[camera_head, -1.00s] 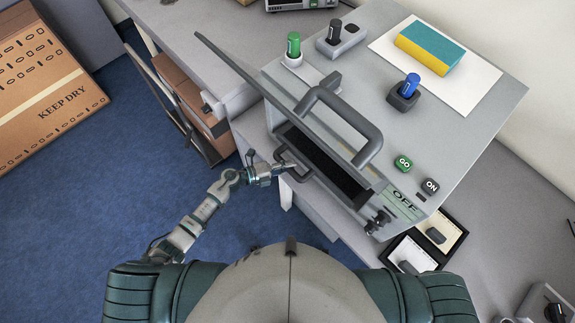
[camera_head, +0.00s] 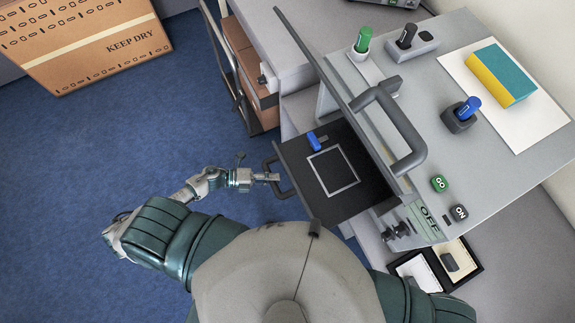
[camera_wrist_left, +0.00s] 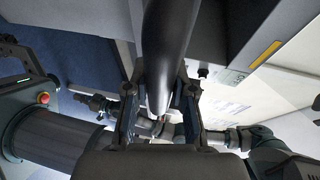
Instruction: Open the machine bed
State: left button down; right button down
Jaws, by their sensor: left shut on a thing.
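The machine (camera_head: 395,130) stands on the table at the right in the head view. Its dark machine bed (camera_head: 350,205) sticks out of the front toward the left. On the bed are a square pale outline and a blue piece (camera_head: 316,140). My left gripper (camera_head: 272,178) is shut on the bed's dark handle (camera_head: 283,190) at the bed's outer edge. In the left wrist view the dark handle bar (camera_wrist_left: 168,50) runs between the fingers. My right gripper is not visible in the head view.
A raised door with a large grey handle (camera_head: 400,125) stands above the bed. Green and blue pegs and a book (camera_head: 503,75) sit on the machine top. A cart with boxes (camera_head: 245,65) and a cardboard box (camera_head: 85,40) stand left. Blue floor is clear there.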

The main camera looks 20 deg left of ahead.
pick_arm(q)
jog(key=shift+v, duration=0.8)
jog(key=shift+f, duration=0.1)
jog(key=c, duration=0.9)
grip_release()
jog(key=shift+c, duration=0.2)
jog(key=shift+a, duration=0.1)
jog(key=shift+s+a, duration=0.1)
jog(key=shift+s, duration=0.05)
jog(key=v, duration=1.2)
jog(key=shift+f, duration=0.2)
